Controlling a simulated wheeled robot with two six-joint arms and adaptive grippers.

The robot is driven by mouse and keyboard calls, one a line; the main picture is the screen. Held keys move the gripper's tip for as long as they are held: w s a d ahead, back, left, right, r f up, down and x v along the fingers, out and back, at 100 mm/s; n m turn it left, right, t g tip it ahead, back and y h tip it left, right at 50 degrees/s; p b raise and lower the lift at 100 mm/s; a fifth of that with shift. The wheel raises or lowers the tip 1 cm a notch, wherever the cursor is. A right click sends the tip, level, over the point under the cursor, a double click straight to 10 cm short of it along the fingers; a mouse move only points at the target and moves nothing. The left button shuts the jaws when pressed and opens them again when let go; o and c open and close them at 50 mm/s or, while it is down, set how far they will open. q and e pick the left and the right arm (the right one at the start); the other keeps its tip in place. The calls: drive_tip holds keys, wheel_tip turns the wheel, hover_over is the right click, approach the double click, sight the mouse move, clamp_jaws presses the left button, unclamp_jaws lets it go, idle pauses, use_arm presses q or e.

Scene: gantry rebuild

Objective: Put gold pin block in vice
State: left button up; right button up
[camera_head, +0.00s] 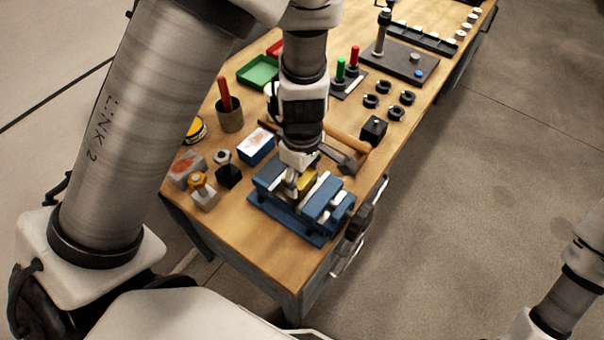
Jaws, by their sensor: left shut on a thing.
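The blue vice (329,196) stands at the near right corner of the wooden bench, with pale jaw faces. The gold pin block (308,182) is between the vice jaws, partly hidden by my left gripper. My left gripper (292,184) points down over the vice and is shut on the gold block. Whether the block rests on the vice bed cannot be told. My right gripper is out of view; only part of my right arm shows at the lower right.
A hammer (352,160) lies just behind the vice. A blue-and-white box (256,147), a block with a yellow knob (203,190) and a dark cube (229,176) stand to its left. Black rings (370,101) and a black block (374,129) are behind.

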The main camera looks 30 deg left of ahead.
use_arm(q)
drive_tip(key=o, duration=1.5)
drive_tip(key=shift+o, duration=0.2)
wheel_tip(320, 180, up, 12)
